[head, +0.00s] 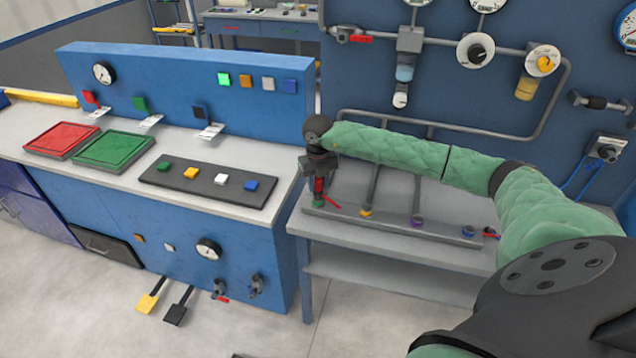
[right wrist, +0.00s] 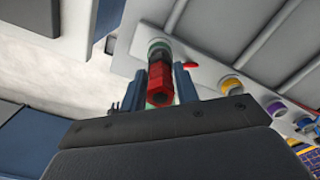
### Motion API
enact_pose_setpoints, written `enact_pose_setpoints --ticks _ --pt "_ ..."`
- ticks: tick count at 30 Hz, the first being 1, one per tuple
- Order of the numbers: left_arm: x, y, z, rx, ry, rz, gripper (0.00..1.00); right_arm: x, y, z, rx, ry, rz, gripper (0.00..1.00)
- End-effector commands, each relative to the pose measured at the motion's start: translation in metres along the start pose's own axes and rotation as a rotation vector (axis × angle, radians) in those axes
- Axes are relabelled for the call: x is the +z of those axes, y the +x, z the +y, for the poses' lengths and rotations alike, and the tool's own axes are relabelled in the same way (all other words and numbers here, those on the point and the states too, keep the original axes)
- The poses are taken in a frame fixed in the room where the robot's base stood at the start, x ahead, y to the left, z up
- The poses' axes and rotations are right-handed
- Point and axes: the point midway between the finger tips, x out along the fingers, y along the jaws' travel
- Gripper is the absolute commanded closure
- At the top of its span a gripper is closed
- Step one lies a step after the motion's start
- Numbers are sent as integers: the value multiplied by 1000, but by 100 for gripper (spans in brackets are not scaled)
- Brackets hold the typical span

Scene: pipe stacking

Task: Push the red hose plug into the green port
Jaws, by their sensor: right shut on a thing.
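My right gripper (head: 318,188) comes down at the left end of the grey port rail. It is shut on the red hose plug (head: 319,186), which stands roughly upright between the fingers. The green port (head: 319,204) is directly below the plug. In the right wrist view the red plug (right wrist: 160,78) sits between the two fingers, its far end at the green port (right wrist: 158,46). The plug end and port overlap there, so I cannot tell how deep the plug sits. My left gripper is not in view.
The rail (head: 395,228) on the grey bench also carries a yellow port (head: 366,212), a purple port (head: 417,221) and a blue port (head: 468,231). A small red lever (right wrist: 192,65) sticks out beside the green port. A blue console (head: 190,95) stands to the left.

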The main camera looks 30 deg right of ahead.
Motion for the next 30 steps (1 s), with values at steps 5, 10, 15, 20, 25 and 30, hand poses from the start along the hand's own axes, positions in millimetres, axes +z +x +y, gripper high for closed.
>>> enact_pose_setpoints --ticks 5,10,15,20,25,30 --pt "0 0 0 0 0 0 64 0 0 0 0 0 0 100" --pt "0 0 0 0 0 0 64 0 0 0 0 0 0 100" --pt "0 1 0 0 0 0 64 0 1 0 0 0 0 100" --pt "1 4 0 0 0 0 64 0 5 0 0 0 0 100" --pt "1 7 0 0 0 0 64 0 8 0 0 0 0 100" --pt "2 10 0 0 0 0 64 0 11 0 0 0 0 100"
